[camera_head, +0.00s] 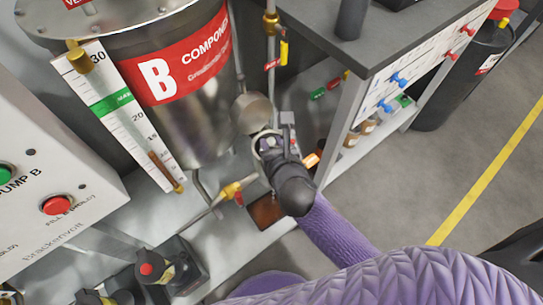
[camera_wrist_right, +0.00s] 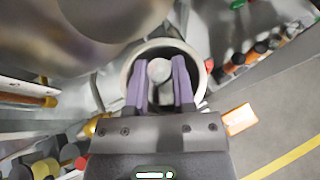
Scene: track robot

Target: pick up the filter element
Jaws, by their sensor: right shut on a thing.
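My right gripper (camera_head: 272,146) reaches down beside the steel tank, and its fingers are largely hidden behind its own body. In the right wrist view, the two purple fingers (camera_wrist_right: 160,85) reach into a round, pale-rimmed housing (camera_wrist_right: 127,75). They are shut on a pale, round-ended piece between them, which I take to be the filter element (camera_wrist_right: 160,70). Its lower part is hidden. In the head view the housing's rim shows only in part around the gripper, and the element cannot be made out. My left gripper is not in view.
The tank (camera_head: 195,110) marked B and a round metal part (camera_head: 252,114) stand close by the gripper. A pipe with a yellow-handled valve (camera_head: 283,52) rises behind. A grey-topped bench (camera_head: 370,35) is at right. A pump panel (camera_head: 45,165) is at left. Open floor lies right.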

